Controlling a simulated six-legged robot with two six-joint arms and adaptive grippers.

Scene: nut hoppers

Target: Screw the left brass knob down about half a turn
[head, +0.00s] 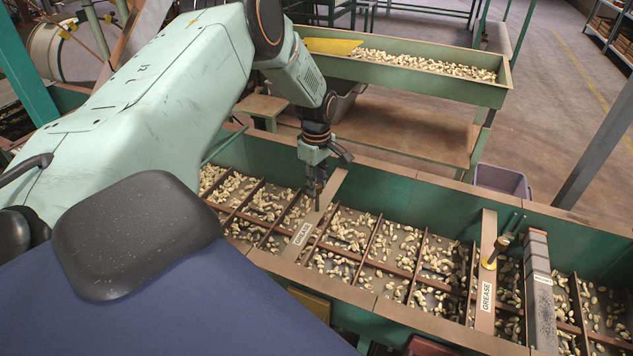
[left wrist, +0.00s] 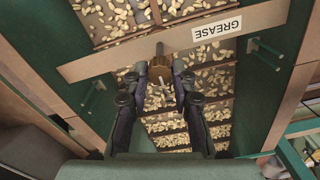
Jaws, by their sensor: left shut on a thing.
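My left gripper (head: 316,192) reaches down over the left crossbar (head: 325,200) labelled GREASE. The left brass knob (left wrist: 160,73) shows between the two fingers in the left wrist view, where my left gripper (left wrist: 160,68) is shut on it. A thin upright rod stands at the knob, against the crossbar's edge. In the head view the fingers hide the knob. My right gripper is in neither view.
A long green hopper (head: 400,190) with brown dividers holds many nuts beneath the crossbars. Behind are another green nut trough (head: 470,92) and a purple bin (head: 502,181).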

